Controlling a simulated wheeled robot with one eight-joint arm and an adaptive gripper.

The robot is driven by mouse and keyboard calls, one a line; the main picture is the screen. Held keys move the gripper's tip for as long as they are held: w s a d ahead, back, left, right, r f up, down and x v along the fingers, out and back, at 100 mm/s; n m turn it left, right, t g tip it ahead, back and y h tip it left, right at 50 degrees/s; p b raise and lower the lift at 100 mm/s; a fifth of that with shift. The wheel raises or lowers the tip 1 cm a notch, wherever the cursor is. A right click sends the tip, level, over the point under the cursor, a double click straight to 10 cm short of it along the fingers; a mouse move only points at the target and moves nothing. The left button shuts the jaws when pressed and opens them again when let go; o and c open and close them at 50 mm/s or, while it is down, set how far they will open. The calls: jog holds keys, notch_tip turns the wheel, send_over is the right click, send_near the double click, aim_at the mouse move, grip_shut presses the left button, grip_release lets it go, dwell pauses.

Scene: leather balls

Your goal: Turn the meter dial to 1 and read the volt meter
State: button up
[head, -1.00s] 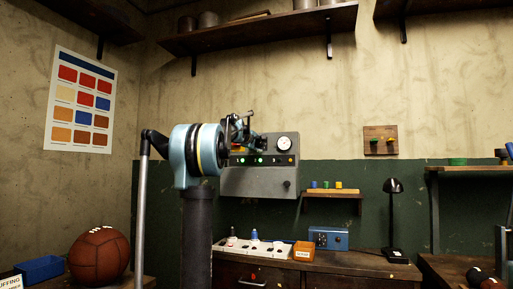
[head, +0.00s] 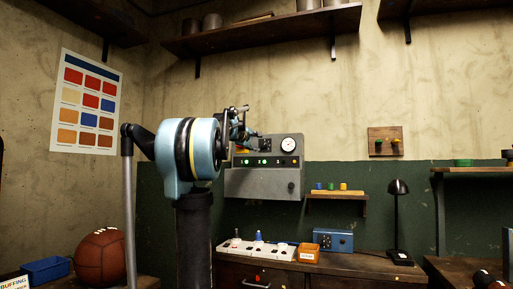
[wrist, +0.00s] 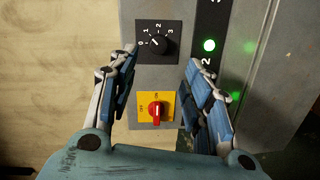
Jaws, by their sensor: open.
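The grey meter panel (head: 262,183) is on the back wall, with the round white volt meter (head: 291,143) at its upper right; its reading is too small to tell. In the wrist view the black dial knob (wrist: 158,44) has marks 0 to 3 around it. Its pointer is toward the 0 and 1 side; I cannot tell which exactly. My gripper (wrist: 160,64) is open, its fingers to either side below the dial, apparently not touching it. In the head view my gripper (head: 238,124) partly covers the panel's upper left.
A red switch (wrist: 156,110) on a yellow plate lies below the dial, between the fingers in view. Below the panel, a bench holds a white power strip (head: 256,249), a blue box (head: 333,240) and a black lamp (head: 397,215).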

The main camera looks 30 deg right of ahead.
jog(key=shift+v, duration=1.35)
jog(key=s+a+f+m+g+y, duration=0.1)
jog(key=s+a+f+y, duration=0.3)
jog(key=s+a+f, duration=0.7)
jog(key=s+a+f+m+g+y, duration=0.2)
jog(key=s+a+f, duration=1)
jog(key=f, duration=2)
jog(key=s+a+f+m+g+y, duration=0.1)
jog(key=s+a+f+g+y, duration=0.3)
jog(key=s+a+f+y, duration=0.3)
jog(key=s+a+f, duration=0.2)
jog(key=a+f, duration=0.4)
jog(key=f, duration=0.1)
jog(key=s+a+f, duration=0.3)
jog(key=a+f, duration=0.3)
jog(key=f, duration=0.2)
jog(key=shift+s+m+g+y, duration=0.2)
jog(key=shift+m+g+y, duration=0.2)
jog(key=shift+a, duration=0.1)
jog(key=shift+w+f, duration=0.25)
jog(key=shift+w, duration=0.2)
